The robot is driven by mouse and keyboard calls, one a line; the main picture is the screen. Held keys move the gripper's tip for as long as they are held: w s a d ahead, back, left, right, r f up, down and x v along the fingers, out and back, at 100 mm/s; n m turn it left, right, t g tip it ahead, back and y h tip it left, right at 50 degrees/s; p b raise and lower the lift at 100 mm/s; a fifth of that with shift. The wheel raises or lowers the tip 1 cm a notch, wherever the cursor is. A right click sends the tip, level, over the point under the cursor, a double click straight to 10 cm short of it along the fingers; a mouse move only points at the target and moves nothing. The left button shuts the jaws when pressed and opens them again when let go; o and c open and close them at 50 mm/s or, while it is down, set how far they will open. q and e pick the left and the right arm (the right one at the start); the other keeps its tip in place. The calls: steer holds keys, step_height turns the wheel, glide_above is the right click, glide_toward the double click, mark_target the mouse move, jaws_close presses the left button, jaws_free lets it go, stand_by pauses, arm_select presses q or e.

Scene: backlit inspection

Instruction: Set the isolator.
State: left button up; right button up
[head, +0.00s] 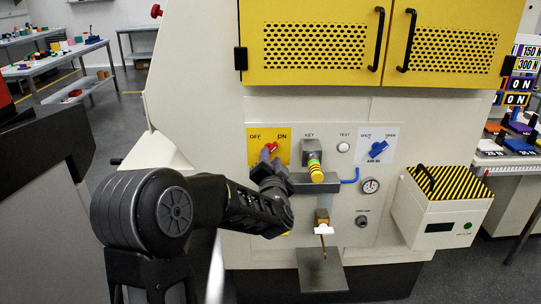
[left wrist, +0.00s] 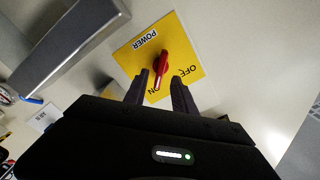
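The isolator is a red rotary handle (head: 271,146) on a yellow plate (head: 255,135) marked OFF and ON, on the machine's front. In the head view the handle tilts up to the right, towards ON. The left wrist view shows the red handle (left wrist: 161,68) on its yellow plate (left wrist: 190,58), with the word POWER; its tip is by the ON mark. My left gripper (head: 267,161) is just in front of the handle. In the wrist view its two fingers (left wrist: 161,90) are apart, one on each side of the handle's lower end, with gaps visible. My right gripper is out of view.
A grey bracket (head: 312,183) with a yellow-banded key piece (head: 315,171) juts out right of the plate. A blue knob (head: 377,149) marked SHUT and OPEN is farther right. A striped-lid box (head: 440,210) and a small shelf (head: 321,270) project lower down.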

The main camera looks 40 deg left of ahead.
arm_select(q)
steer(key=shift+x, duration=1.55)
steer(key=shift+c, duration=0.4)
jaws_close()
